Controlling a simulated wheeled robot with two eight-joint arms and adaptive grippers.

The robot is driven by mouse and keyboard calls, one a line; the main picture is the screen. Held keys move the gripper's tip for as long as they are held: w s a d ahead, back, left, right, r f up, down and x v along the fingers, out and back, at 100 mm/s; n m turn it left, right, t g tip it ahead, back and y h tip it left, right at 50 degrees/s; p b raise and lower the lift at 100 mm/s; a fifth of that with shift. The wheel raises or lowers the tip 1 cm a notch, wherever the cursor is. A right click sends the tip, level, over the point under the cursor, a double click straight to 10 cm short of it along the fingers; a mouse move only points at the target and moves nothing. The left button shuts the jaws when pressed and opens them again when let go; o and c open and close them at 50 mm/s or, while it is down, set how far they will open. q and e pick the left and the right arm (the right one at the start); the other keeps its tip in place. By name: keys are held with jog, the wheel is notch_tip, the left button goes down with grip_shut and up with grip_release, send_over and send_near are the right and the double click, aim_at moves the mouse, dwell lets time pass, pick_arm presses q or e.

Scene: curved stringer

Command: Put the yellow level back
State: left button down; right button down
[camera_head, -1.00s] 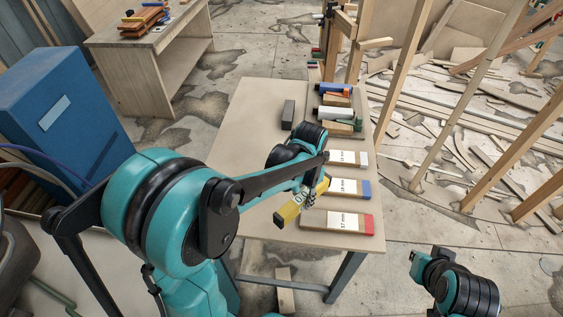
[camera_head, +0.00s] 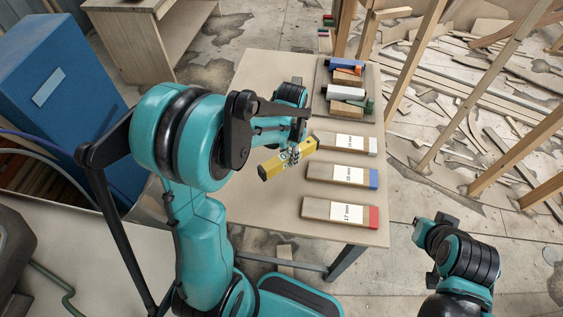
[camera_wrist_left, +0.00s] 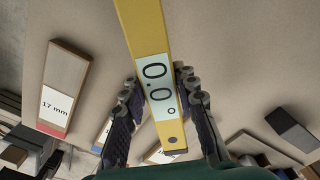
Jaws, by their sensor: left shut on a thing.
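The yellow level (camera_head: 287,160) is held by my left gripper (camera_head: 290,150) over the small work table (camera_head: 265,205), to the left of the labelled blocks. In the left wrist view the level (camera_wrist_left: 152,60) runs between the two fingers of the gripper (camera_wrist_left: 160,105), and its display reads 0.0°. The fingers press on its sides. The level appears to be above the tabletop. My right gripper (camera_head: 430,228) is at the lower right, off the table; its fingers are too small to tell open from shut.
Three labelled blocks lie on the table: one red-ended (camera_head: 342,213), one blue-ended (camera_head: 342,175), one grey-ended (camera_head: 346,143). A dark tray (camera_head: 322,108) with several tools is at the back right. A dark grey block (camera_wrist_left: 292,128) shows in the wrist view. The table's front left is bare.

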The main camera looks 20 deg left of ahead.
aim_at(282, 154)
pick_arm(q)
jog(key=a, duration=0.1)
jog(key=a+f, duration=0.2)
jog(key=shift+w, duration=0.3)
notch_tip(282, 154, down, 4)
jog(key=shift+b, duration=0.75)
jog(key=shift+r, duration=0.1)
jog(key=c, duration=1.2)
grip_release()
